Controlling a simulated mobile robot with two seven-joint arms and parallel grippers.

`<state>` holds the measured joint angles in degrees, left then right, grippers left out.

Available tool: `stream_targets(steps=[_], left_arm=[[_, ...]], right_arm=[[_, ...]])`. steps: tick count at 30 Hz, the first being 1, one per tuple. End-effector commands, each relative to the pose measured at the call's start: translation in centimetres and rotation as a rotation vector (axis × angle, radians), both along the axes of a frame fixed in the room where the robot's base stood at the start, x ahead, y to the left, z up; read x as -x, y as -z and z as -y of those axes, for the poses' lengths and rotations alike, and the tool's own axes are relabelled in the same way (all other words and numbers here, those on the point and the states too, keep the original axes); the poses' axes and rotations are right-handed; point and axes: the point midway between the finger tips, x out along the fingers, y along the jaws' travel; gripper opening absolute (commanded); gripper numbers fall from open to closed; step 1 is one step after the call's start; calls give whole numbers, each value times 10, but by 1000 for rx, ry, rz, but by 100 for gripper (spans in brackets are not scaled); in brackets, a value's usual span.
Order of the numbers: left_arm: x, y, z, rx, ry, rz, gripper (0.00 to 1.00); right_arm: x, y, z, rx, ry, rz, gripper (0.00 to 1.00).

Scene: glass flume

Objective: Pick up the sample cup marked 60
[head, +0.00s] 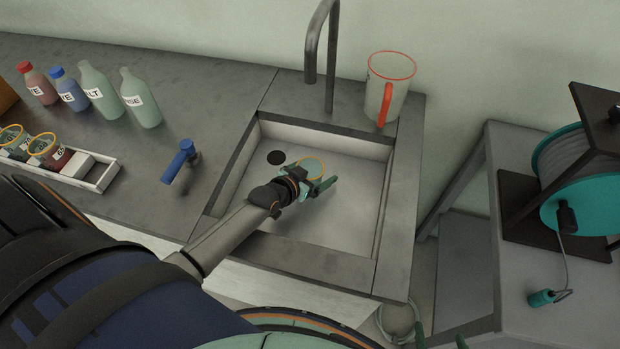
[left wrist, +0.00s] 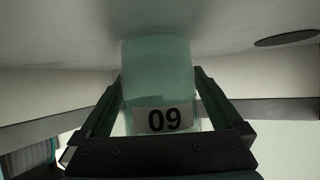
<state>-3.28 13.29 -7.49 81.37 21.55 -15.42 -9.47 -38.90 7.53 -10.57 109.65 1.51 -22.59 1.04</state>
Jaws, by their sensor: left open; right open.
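The sample cup marked 60 (head: 311,167) stands on the floor of the sink, pale green with an orange rim. In the left wrist view the cup (left wrist: 158,85) is upside down, so its label reads as 09. My left gripper (head: 318,182) is down in the sink with its jaws open. Its two fingers flank the cup, one on each side; I cannot tell whether they touch it. My right gripper (head: 438,337) shows only as green fingertips at the bottom edge of the head view, open and away from the cup.
The sink (head: 382,205) has raised walls, and a dark drain (head: 276,158) lies near the cup. A blue-handled tap (head: 181,158), a grey spout (head: 331,50) and a red-rimmed jug (head: 388,88) stand around it. A white rack (head: 105,177) with other cups and several bottles (head: 141,98) are left.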

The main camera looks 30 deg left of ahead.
Motion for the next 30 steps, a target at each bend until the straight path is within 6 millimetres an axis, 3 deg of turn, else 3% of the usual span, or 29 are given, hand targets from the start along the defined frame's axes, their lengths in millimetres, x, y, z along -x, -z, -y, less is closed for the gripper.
stream_targets(steps=[3,24,30], left_arm=[[0,0,0,0,0,0,99],[1,0,0,1,0,-1,21],[0,0,0,0,0,0,21]], right_arm=[[0,0,0,0,0,0,100],[0,0,0,0,1,1,100],[0,0,0,0,1,1,100]])
